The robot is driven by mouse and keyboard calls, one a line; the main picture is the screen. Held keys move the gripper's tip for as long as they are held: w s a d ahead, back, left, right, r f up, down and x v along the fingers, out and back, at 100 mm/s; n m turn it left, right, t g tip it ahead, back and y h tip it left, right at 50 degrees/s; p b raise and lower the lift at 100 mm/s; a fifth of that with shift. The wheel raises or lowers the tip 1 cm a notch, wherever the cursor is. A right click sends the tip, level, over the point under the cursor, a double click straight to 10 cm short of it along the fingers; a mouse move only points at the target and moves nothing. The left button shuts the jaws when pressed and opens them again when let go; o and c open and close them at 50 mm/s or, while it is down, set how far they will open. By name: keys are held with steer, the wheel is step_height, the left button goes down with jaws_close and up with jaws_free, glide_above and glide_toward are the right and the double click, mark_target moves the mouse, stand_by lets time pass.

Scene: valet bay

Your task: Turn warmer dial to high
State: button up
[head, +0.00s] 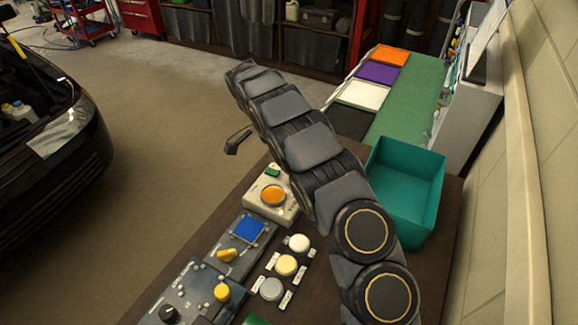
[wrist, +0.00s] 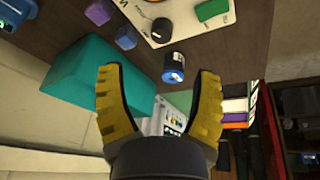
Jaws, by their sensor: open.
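The warmer is a cream unit with an orange round plate (head: 273,195) and a green piece (head: 272,171) on top, in the head view. In the wrist view, part of its cream panel (wrist: 190,22) shows at the top, with the green piece (wrist: 212,9) and a small dark dial (wrist: 161,27) beside printed marks. The marks are too small to read, so the dial's setting is unclear. My gripper (wrist: 160,70) has two yellow-padded fingers spread wide, with nothing held. The dial appears beyond the fingertips, apart from them. I cannot make out the dial in the head view.
A teal bin (head: 432,198) stands right of my arm.

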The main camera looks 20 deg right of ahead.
steer(key=d+n+y, duration=0.1)
steer(key=n, duration=0.2)
steer(key=d+f+n+y, duration=0.1)
steer(key=n, duration=0.3)
steer(key=d+f+n+y, duration=0.1)
steer(key=n, duration=0.2)
steer(key=shift+d+n, duration=0.1)
steer(key=shift+n, duration=0.2)
steer(key=n, duration=0.2)
steer(key=d+n+y, duration=0.1)
steer(key=shift+f+n, duration=0.3)
steer(key=shift+n, duration=0.1)
step_height(320, 180, down, 8)
steer(key=shift+r, duration=0.15)
jaws_close()
